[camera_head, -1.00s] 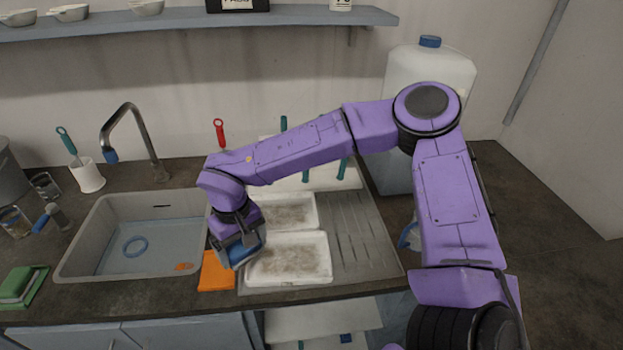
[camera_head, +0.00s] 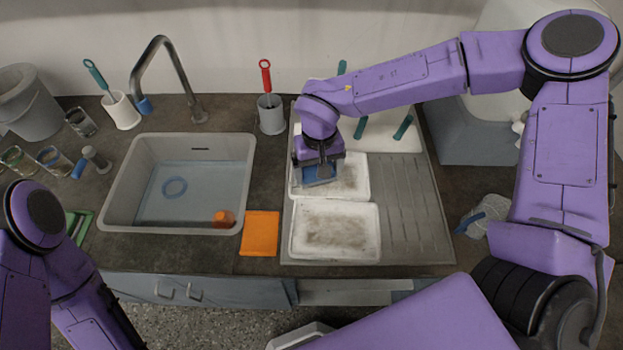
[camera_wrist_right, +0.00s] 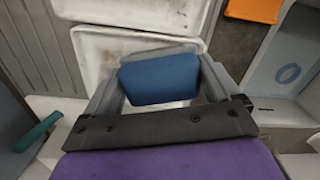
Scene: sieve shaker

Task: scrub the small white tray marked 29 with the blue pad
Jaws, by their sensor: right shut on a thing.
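Two white trays with brownish dirt lie on the drainboard, a rear tray (camera_head: 354,178) and a front tray (camera_head: 335,232). I cannot read a number on either. My right gripper (camera_head: 319,180) is shut on the blue pad (camera_head: 322,173), at the left part of the rear tray. In the right wrist view the pad (camera_wrist_right: 160,80) sits between the fingers, over the rear tray (camera_wrist_right: 92,48); I cannot tell whether it touches the tray floor. The front tray (camera_wrist_right: 140,10) lies beyond it. My left arm shows at the left edge, its gripper out of view.
An orange cloth (camera_head: 260,234) lies between the sink (camera_head: 120,213) and the front tray. The sink holds water, a blue ring (camera_head: 174,187) and an orange item (camera_head: 223,218). A grey cup with a red-handled brush (camera_head: 270,115) stands behind. The ribbed drainboard (camera_head: 411,210) right of the trays is clear.

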